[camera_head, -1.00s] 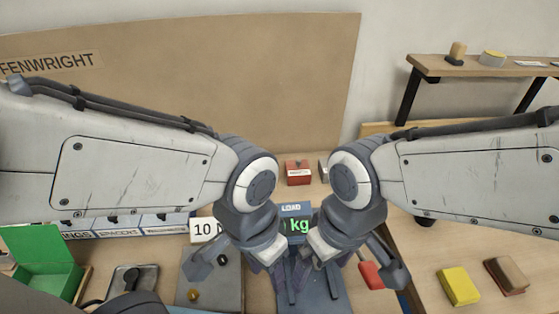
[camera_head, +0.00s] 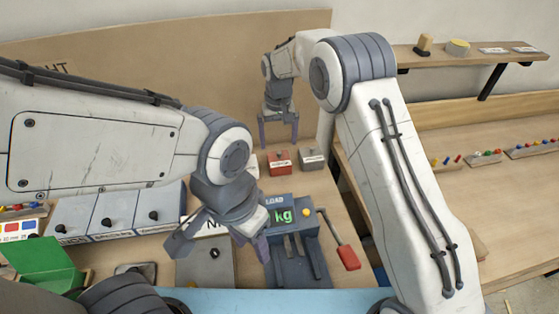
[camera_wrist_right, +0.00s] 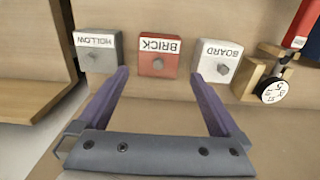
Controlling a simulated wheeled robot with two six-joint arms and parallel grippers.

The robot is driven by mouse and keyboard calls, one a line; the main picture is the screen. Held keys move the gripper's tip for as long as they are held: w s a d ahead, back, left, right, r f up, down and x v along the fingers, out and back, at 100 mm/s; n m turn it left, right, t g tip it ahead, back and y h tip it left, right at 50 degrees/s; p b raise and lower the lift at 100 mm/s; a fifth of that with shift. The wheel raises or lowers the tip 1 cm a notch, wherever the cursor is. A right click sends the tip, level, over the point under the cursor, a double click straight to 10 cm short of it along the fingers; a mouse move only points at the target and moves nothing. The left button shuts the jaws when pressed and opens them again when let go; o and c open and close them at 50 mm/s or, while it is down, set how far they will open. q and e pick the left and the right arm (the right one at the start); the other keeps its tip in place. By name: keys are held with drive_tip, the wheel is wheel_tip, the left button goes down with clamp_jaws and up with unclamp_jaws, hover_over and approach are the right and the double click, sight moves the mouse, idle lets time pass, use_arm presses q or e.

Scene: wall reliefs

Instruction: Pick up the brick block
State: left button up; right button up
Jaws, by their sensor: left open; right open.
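My right gripper (camera_head: 278,143) is open and empty, above and just behind the block in the head view. Its two purple fingers also show in the right wrist view (camera_wrist_right: 160,78). My left gripper (camera_head: 217,248) is open and empty, low beside the load scale (camera_head: 290,240).
A grey block (camera_head: 312,158) labelled HOLLOW and a white block (camera_wrist_right: 220,62) labelled BOARD flank the brick block. A round dial gauge (camera_wrist_right: 275,91) on a wooden stand is close by. A red-handled lever (camera_head: 347,257) sticks out beside the scale.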

sight(279, 153)
wheel_tip(279, 153, down, 3)
drive_tip(key=shift+f+p, duration=0.15)
drive_tip(key=shift+p, duration=0.15)
wheel_tip(279, 153, down, 5)
drive_tip(key=shift+d+r+p, duration=0.1)
drive_tip(key=shift+d+p, duration=0.05)
drive_tip(key=shift+p, duration=1.05)
drive_tip(key=shift+f, duration=0.35)
drive_tip(key=c, duration=1.3)
drive_tip(key=shift+r, duration=0.1)
drive_tip(key=shift+c, duration=1.2)
